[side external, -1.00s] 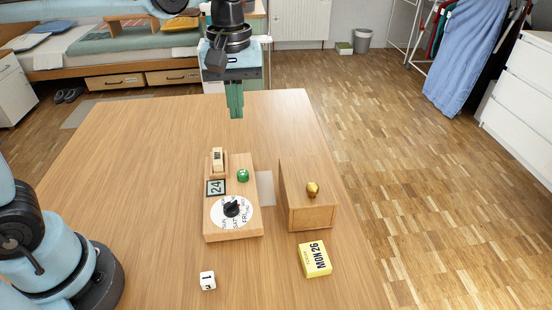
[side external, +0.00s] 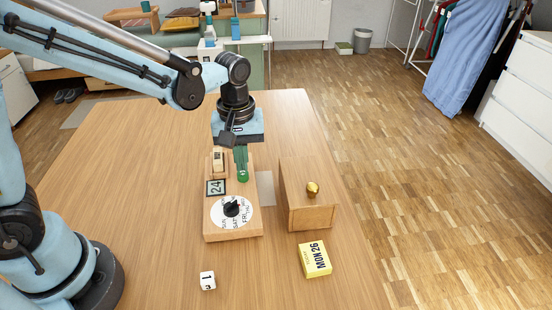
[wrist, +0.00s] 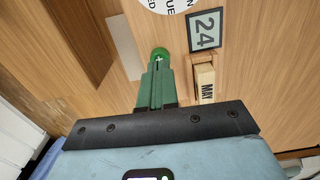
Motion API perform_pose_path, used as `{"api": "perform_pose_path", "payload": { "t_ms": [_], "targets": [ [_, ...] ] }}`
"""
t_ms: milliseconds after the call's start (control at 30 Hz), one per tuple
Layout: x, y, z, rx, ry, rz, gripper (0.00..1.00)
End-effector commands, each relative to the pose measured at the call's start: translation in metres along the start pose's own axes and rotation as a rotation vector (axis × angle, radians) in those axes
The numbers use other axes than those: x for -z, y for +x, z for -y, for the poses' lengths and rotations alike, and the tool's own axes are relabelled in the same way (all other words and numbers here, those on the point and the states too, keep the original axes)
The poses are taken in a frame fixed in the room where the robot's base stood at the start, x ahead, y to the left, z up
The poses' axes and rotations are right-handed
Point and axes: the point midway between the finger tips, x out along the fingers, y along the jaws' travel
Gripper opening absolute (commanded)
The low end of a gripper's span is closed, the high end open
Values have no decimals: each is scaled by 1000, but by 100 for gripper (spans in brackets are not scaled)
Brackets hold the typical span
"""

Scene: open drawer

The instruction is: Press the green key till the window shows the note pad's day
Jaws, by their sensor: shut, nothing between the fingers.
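The wooden calendar board (side external: 247,217) stands on the table, with a window (side external: 215,187) that shows 24 and a white day dial (side external: 220,219) with a black knob. The green key (side external: 243,176) is right of the window. My gripper (side external: 241,168) is shut and empty, pointing down, with its green fingertips at the key. In the wrist view the fingertips (wrist: 157,66) overlap the green key (wrist: 159,53); I cannot tell if they touch it. The window (wrist: 205,30) also reads 24 there. The yellow note pad (side external: 315,260) reads MON 26, at the front right.
A wooden box with a gold knob (side external: 306,203) stands right of the board. A white cube (side external: 207,280) with digits lies in front. A MAY block (side external: 219,162) sits in a holder behind the window. The table's left half is mostly clear.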

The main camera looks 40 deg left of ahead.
Motion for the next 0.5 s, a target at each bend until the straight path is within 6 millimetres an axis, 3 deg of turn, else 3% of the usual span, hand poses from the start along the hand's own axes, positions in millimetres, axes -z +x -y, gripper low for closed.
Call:
{"api": "perform_pose_path", "payload": {
  "t_ms": [500],
  "targets": [
    [0,10,0,0,0,0,0]
  ]
}}
